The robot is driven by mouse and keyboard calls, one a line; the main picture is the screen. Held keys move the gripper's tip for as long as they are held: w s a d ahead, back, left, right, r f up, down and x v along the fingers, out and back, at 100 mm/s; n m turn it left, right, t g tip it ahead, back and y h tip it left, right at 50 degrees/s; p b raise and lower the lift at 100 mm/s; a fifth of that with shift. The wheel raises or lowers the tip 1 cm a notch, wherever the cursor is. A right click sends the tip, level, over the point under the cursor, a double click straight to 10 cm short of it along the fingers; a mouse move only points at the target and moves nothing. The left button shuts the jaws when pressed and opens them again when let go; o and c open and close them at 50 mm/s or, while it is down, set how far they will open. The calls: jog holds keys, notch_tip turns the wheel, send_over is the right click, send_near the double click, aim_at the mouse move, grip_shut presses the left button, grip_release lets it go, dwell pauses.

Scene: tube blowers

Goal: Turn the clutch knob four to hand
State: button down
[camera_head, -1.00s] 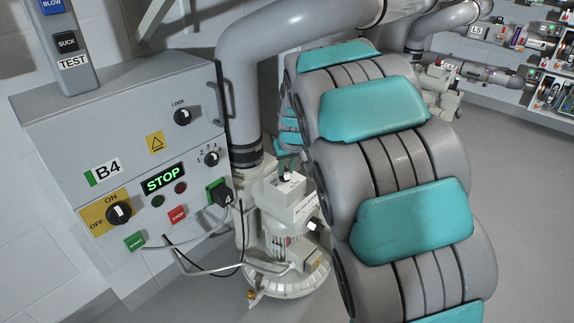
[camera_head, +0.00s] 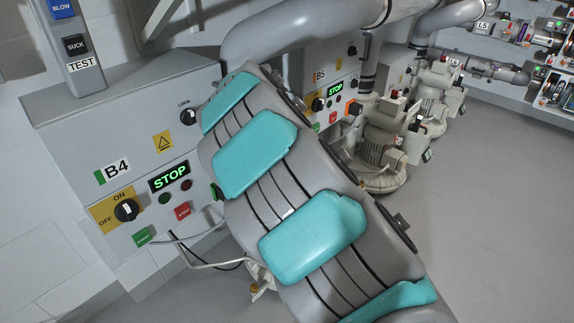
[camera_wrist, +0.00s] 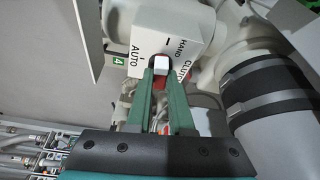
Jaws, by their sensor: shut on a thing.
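The clutch box (camera_wrist: 160,28) is a white housing printed AUTO, HAND and CLUTCH in the wrist view. A green label with a 4 is beside it on the left. The clutch knob (camera_wrist: 161,63) is a small white block with dark red around it, below the short mark by HAND. My gripper (camera_wrist: 162,77) has two green fingers, shut on the knob from both sides. The knob's exact angle is hard to read. In the head view my arm hides the gripper, the clutch box and most of that pump.
The B4 panel (camera_head: 110,140) stands at the left with a lit STOP display (camera_head: 170,177) and an OFF/ON switch (camera_head: 126,209). The B5 panel (camera_head: 320,75) and more pumps are behind. A thick grey pipe (camera_wrist: 275,95) is close at right in the wrist view. Floor at right is clear.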

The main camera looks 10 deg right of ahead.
jog(key=shift+w+a+m, duration=0.1)
jog(key=shift+m, duration=0.7)
jog(key=shift+g, duration=0.3)
jog(key=shift+h, duration=0.3)
jog(key=c, duration=0.8)
grip_release()
jog(key=v, duration=0.7)
jog(key=shift+r+b, duration=0.4)
